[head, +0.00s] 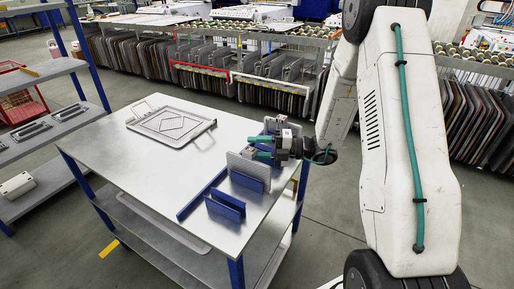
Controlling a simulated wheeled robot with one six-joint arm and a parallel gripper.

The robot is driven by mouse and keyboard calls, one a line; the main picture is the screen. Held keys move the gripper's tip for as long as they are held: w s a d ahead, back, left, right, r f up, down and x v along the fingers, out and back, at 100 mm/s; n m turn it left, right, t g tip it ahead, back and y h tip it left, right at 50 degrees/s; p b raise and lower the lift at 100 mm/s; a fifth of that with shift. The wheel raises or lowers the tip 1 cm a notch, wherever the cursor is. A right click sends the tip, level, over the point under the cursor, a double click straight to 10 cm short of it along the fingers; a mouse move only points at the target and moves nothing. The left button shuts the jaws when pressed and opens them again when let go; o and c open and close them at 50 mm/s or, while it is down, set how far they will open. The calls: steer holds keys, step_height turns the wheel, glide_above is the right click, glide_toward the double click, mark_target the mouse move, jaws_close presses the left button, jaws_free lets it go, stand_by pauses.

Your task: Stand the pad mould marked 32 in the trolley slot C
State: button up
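My gripper (263,147), with green fingers, is at the right end of the metal-topped trolley (165,190). It is level with the upper part of a grey plate-like mould (249,166), which stands upright among blue slot dividers (226,203). The fingers look spaced apart, but whether they close on the mould's top is too small to tell. No number 32 and no slot letter C are legible.
Racks of upright moulds (255,68) line the back.

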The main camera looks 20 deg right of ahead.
steer(key=v, duration=0.8)
stand_by(0.7)
steer(key=s+a+r+n+g+h, duration=0.5)
steer(key=s+a+r+n+g, duration=0.65)
steer(key=n, duration=0.85)
steer(key=s+d+r+n+t+h, duration=0.1)
steer(key=s+r+n+t+h, duration=0.1)
steer(key=s+n+h, duration=0.3)
steer(key=s+d+r+n+t+h, duration=0.2)
steer(key=s+n+h, duration=0.4)
steer(key=s+n, duration=0.6)
steer(key=r+n+t, duration=0.1)
steer(key=n, duration=0.3)
steer(key=shift+d+r, duration=0.3)
steer(key=shift+d, duration=0.05)
steer(key=shift+c, duration=0.7)
